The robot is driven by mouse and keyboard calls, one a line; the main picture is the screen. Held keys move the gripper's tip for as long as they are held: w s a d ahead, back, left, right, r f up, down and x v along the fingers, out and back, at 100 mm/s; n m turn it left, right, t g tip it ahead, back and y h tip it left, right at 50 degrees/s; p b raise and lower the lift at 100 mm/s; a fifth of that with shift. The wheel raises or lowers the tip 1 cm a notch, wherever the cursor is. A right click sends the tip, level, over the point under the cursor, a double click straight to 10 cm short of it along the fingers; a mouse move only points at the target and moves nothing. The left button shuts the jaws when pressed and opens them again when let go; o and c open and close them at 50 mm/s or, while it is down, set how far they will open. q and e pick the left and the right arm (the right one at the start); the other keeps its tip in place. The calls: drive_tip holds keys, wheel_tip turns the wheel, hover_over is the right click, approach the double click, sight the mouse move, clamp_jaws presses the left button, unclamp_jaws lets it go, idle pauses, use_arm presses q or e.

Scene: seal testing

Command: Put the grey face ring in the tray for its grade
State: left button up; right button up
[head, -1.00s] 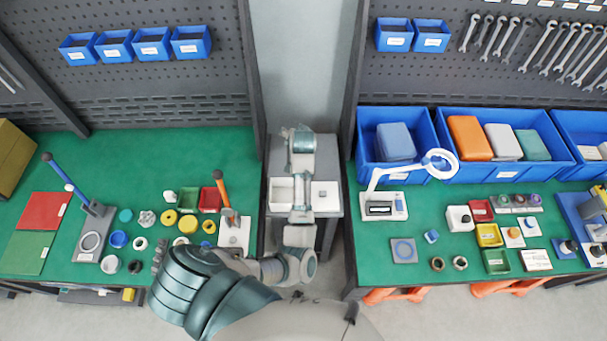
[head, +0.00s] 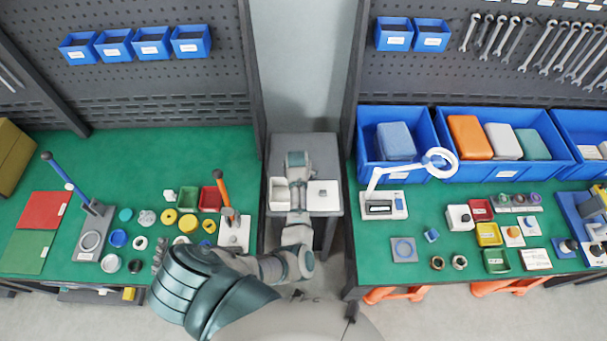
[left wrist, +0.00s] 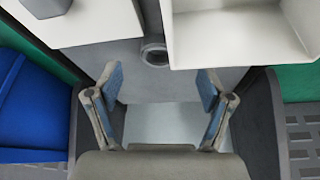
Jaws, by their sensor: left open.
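My left gripper (head: 296,160) is open over the small grey stand between the benches; its two fingers are apart and empty in the left wrist view (left wrist: 160,82). A small hollow grey ring (left wrist: 152,54) sits on the stand's grey top, between a white box and a white open bin and beyond the fingertips. It looks like the grey face ring. My arm hides that spot in the head view. On the right bench are a red tray (head: 480,210), a yellow tray (head: 488,235) and a green tray (head: 496,262). My right gripper is not in view.
The white open bin (head: 279,194) and white box (head: 323,196) flank my gripper closely. The left bench holds several loose rings, a lever press (head: 92,232) and small green (head: 187,198) and red (head: 210,198) trays. A magnifier lamp (head: 440,162) stands on the right bench.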

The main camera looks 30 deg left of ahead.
use_arm(q)
drive_tip(key=shift+x, duration=2.35)
drive_tip(key=shift+w, duration=0.1)
drive_tip(key=c, duration=1.3)
drive_tip(key=shift+r, duration=0.1)
drive_tip(key=shift+c, duration=0.3)
